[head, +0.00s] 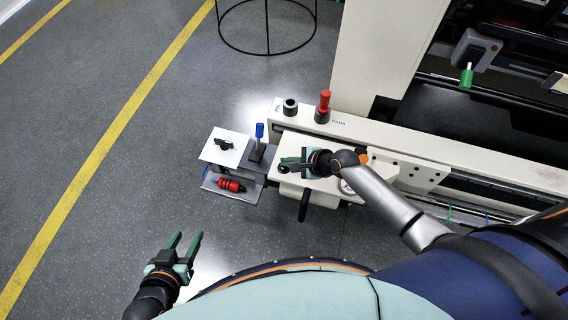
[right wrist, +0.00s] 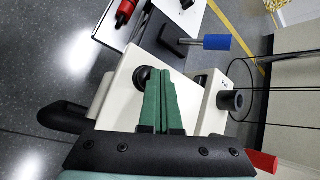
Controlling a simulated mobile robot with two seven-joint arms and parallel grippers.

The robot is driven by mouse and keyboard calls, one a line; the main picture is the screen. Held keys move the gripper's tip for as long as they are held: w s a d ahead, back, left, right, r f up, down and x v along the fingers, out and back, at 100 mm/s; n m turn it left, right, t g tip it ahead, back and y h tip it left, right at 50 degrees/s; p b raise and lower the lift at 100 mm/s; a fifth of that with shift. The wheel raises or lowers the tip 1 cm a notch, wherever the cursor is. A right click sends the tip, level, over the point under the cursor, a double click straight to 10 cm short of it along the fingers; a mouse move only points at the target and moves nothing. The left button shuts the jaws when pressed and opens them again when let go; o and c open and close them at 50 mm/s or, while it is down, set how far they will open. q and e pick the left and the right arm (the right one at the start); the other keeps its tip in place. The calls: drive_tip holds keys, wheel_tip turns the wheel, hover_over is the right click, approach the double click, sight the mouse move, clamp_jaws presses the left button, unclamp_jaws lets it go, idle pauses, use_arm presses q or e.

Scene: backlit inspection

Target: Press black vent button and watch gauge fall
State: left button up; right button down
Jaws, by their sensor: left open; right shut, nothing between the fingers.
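A black round button (head: 283,170) sits on the cream panel; it also shows in the right wrist view (right wrist: 141,76). My right gripper (head: 289,163) is shut and empty, its green fingertips (right wrist: 160,82) close beside the button. I cannot tell whether they touch it. A round white gauge (head: 346,187) is partly hidden by my right arm, and its reading is too small to make out. My left gripper (head: 186,243) is open and empty, low over the floor at the lower left.
A black knob (head: 290,106) and a red knob (head: 323,104) stand on the rear rail. A blue-topped lever (head: 258,138), a white plate (head: 224,147) with a black knob, and a tray with a red cylinder (head: 229,185) are left of the panel. The left floor is clear.

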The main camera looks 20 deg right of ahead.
drive_tip(key=shift+r+p, duration=0.7)
drive_tip(key=shift+p, duration=0.3)
wheel_tip(320, 180, up, 5)
drive_tip(key=p, duration=0.6)
drive_tip(key=shift+r, duration=0.1)
drive_tip(key=shift+s, duration=0.1)
idle(0.4)
